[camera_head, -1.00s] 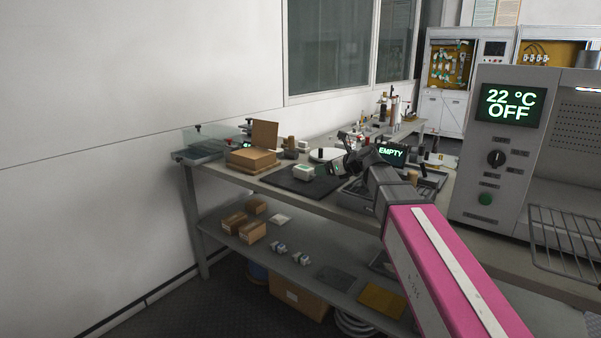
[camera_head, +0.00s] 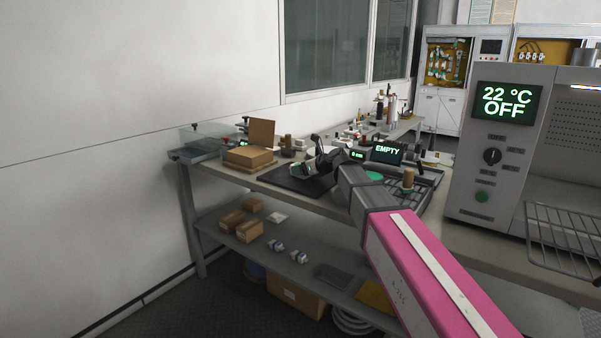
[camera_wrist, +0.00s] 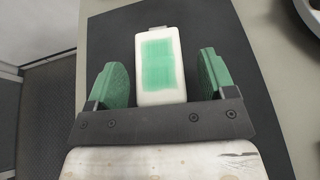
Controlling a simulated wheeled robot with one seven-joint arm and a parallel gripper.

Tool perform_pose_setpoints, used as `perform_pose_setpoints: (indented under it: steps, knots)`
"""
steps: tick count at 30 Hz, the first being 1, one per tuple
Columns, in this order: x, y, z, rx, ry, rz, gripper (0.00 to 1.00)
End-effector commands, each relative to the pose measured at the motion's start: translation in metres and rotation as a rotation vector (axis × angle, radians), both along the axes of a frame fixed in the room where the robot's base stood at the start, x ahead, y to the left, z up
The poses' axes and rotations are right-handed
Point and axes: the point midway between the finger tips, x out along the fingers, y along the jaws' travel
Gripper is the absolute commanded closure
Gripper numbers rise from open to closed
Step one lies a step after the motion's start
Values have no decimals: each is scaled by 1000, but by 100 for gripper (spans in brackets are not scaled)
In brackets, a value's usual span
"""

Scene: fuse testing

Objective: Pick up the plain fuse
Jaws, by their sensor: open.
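The plain fuse (camera_wrist: 160,64) is a white block with a green patch on top and a small tab at its far end. It lies on a dark mat (camera_wrist: 215,28) on the workbench. In the wrist view my gripper (camera_wrist: 160,80) is open, with one green finger pad on each side of the fuse and a gap on both sides. The near end of the fuse reaches close to the gripper's dark crossbar. In the head view my gripper (camera_head: 312,165) is low over the mat (camera_head: 285,180), and the fuse is mostly hidden by it.
An open cardboard box (camera_head: 250,156) stands left of the mat. A display reading EMPTY (camera_head: 387,152) and a tray with a brown-topped cylinder (camera_head: 408,178) are to the right. An oven-like unit (camera_head: 500,150) reads 22 °C OFF. A lower shelf holds small boxes.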

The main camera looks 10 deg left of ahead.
Motion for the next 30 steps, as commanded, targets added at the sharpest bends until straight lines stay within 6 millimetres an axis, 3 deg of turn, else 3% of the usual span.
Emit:
perform_pose_setpoints:
  steps: [5,11,23,30]
  knots:
    - [0,0,0,0,0,-1,23]
    - [0,0,0,0,0,0,85]
    - [0,0,4,1,0,0,86]
    - [0,0,28,2,-3,-1,86]
